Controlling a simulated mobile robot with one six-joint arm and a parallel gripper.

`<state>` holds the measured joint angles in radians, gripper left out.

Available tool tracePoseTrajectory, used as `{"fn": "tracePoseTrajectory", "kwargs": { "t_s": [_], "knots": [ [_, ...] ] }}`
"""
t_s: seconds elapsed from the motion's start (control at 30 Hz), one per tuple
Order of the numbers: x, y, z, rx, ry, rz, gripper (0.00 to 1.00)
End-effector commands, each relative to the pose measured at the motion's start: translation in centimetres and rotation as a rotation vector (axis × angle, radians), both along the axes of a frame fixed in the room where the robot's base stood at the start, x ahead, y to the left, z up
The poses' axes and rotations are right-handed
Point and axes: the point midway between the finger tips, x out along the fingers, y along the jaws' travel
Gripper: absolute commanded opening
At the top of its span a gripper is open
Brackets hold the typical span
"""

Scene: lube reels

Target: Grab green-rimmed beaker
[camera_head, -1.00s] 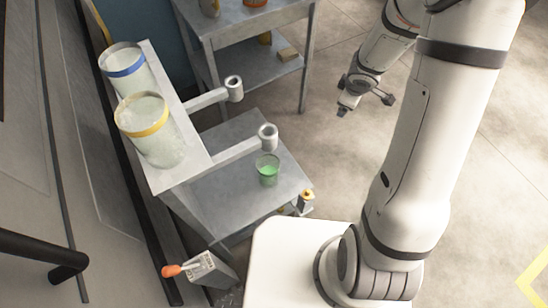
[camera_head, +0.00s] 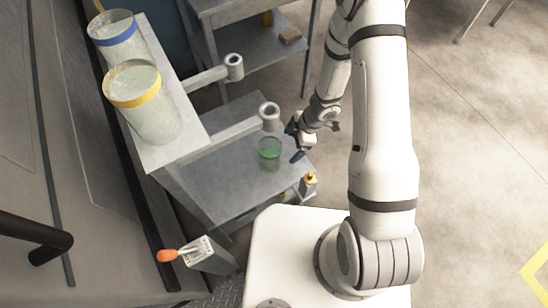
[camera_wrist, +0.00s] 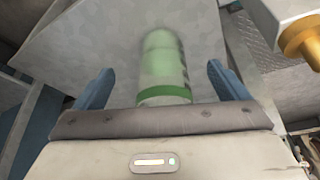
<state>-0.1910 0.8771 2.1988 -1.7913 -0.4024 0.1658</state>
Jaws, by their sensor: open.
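The green-rimmed beaker (camera_head: 270,154) stands on the grey metal shelf below the two nozzle arms. It is clear with a green tint. In the wrist view the beaker (camera_wrist: 163,70) lies between the two blue fingers, with its green band nearest my palm. My gripper (camera_head: 296,143) is open, just right of the beaker in the head view. In the wrist view my gripper (camera_wrist: 156,88) has a gap between each finger and the beaker. I cannot tell exactly how far the fingers reach past it.
Two nozzle arms (camera_head: 240,131) stick out above the shelf (camera_head: 222,185). Large jars with yellow (camera_head: 132,84) and blue (camera_head: 111,28) bands stand on the upper ledge. A small brass-topped fitting (camera_head: 309,184) sits at the shelf's front corner.

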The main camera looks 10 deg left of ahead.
Motion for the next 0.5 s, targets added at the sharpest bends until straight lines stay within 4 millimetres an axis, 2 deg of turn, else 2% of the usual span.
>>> {"fn": "tracePoseTrajectory", "kwargs": {
  "t_s": [0.03,0.2,0.37,0.5],
  "knots": [
    [-0.3,1.1,-0.2,0.000,-0.001,0.006,0.94],
    [-0.9,3.5,-0.1,-0.001,-0.002,0.001,0.94],
    [-1.1,4.3,-0.1,-0.001,-0.001,-0.001,0.94],
    [-1.3,4.9,-1.9,-0.001,0.000,-0.002,0.94]
  ]
}}
